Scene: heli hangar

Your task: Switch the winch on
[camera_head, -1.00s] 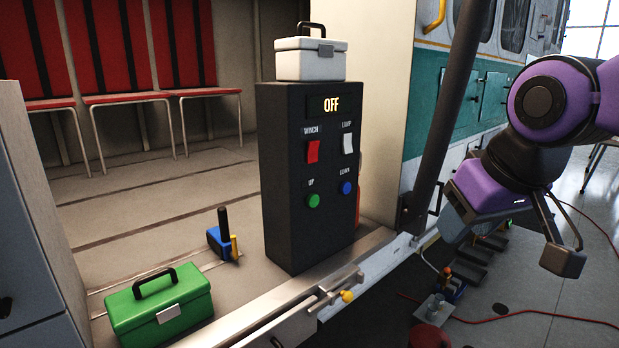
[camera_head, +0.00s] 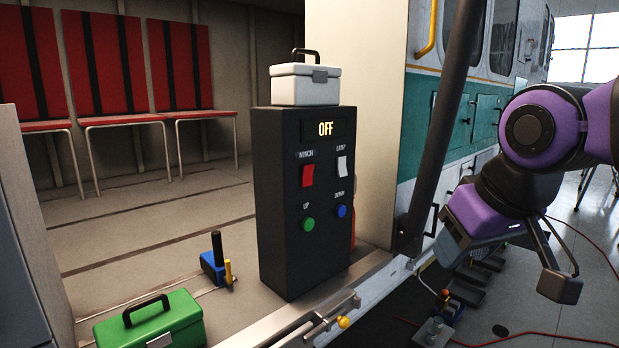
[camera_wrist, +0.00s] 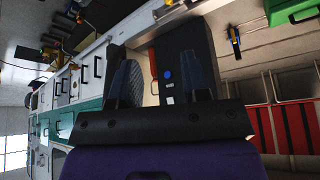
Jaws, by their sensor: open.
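The black control box (camera_head: 272,200) stands upright on the floor at the helicopter's door edge, with a lit OFF display (camera_head: 326,129). The red WINCH switch (camera_head: 307,175) is at left below the display, beside the white LAMP switch (camera_head: 342,167). A green UP button (camera_head: 308,224) and a blue DOWN button (camera_head: 341,211) sit below. My gripper (camera_head: 512,266) is open and empty, to the right of the box and apart from it. In the wrist view, the box (camera_wrist: 185,45) lies beyond my open fingers (camera_wrist: 163,70), with the blue button visible and the red switch not distinguishable.
A white case (camera_head: 305,88) sits on the box. A green toolbox (camera_head: 170,322) and a blue tool (camera_head: 213,264) lie left of it. A dark slanted post (camera_head: 440,130) stands between the box and my gripper. Red seats (camera_head: 105,70) line the back wall.

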